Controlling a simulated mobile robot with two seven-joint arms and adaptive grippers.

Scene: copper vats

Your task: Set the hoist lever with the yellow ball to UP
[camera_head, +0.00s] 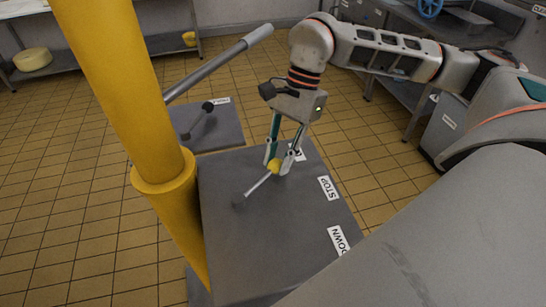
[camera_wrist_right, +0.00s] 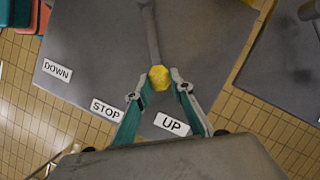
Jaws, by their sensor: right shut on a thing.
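The hoist lever is a grey rod (camera_head: 258,187) with a yellow ball (camera_head: 275,167) on its end, mounted on a grey panel (camera_head: 235,255). My right gripper (camera_head: 277,165) is shut on the yellow ball. In the right wrist view, the ball (camera_wrist_right: 160,78) sits between the fingertips and the rod (camera_wrist_right: 153,38) points toward the UP label (camera_wrist_right: 172,124). The STOP label (camera_head: 328,188) and DOWN label (camera_head: 339,240) lie to one side. In the head view, the fingers partly cover the UP label. My left gripper is not in view.
A thick yellow post (camera_head: 130,85) stands left of the panel. Behind is a second grey panel (camera_head: 222,137) with a black-knobbed lever (camera_head: 207,107). A long grey handle (camera_head: 215,66) slants above it. Tiled floor lies around.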

